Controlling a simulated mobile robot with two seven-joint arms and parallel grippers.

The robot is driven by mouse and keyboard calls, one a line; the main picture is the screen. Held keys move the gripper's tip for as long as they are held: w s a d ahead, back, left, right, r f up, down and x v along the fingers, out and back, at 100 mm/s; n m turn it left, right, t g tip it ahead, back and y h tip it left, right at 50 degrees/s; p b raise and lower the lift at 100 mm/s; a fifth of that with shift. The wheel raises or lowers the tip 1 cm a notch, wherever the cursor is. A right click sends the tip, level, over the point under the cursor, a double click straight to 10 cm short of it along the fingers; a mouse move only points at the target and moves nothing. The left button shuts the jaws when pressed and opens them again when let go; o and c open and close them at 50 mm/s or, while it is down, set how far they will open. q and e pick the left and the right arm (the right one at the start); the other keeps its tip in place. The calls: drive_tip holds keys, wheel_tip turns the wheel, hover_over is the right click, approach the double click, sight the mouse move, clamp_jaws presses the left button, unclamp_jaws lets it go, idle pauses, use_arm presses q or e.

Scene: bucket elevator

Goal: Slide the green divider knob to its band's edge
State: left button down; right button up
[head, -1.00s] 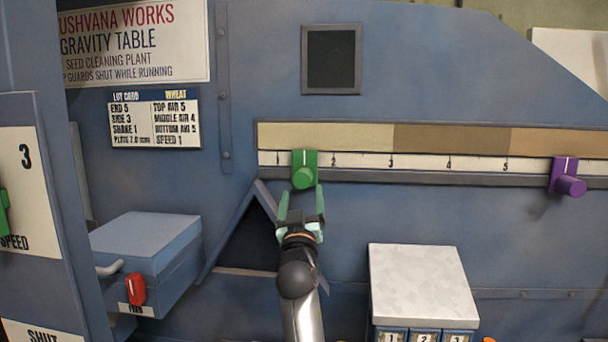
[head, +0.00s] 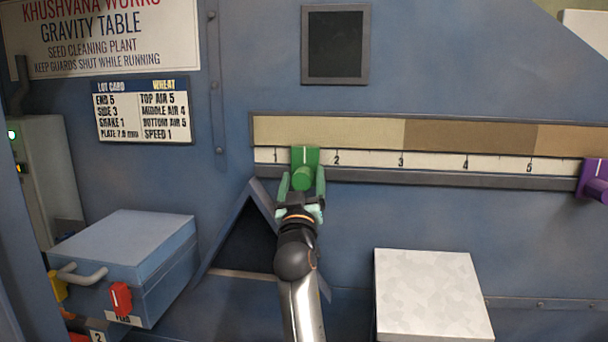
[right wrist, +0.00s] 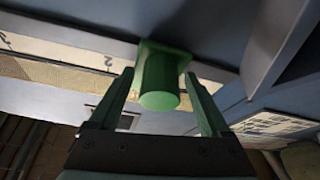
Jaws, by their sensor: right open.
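The green divider knob (head: 304,172) sits on the numbered scale rail (head: 364,162), between the 1 and 2 marks, below the left part of the lightest band (head: 327,131). My right gripper (head: 301,188) is open, its fingers on either side of the knob's round end. In the right wrist view the knob (right wrist: 160,88) stands between the two open fingers (right wrist: 161,103), with a gap showing on each side. The light band meets a darker brown band (head: 470,137) near mark 3. My left gripper is not in view.
A purple knob (head: 594,180) sits at the rail's right end. A blue box with a red latch (head: 121,298) stands at lower left, and a pale-topped box (head: 433,295) at lower right. A triangular opening (head: 246,240) is behind my arm.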

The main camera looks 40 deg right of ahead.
drive_tip(key=shift+w+d+r, duration=0.1)
drive_tip(key=shift+w, duration=0.05)
clamp_jaws()
idle(0.8)
idle(0.3)
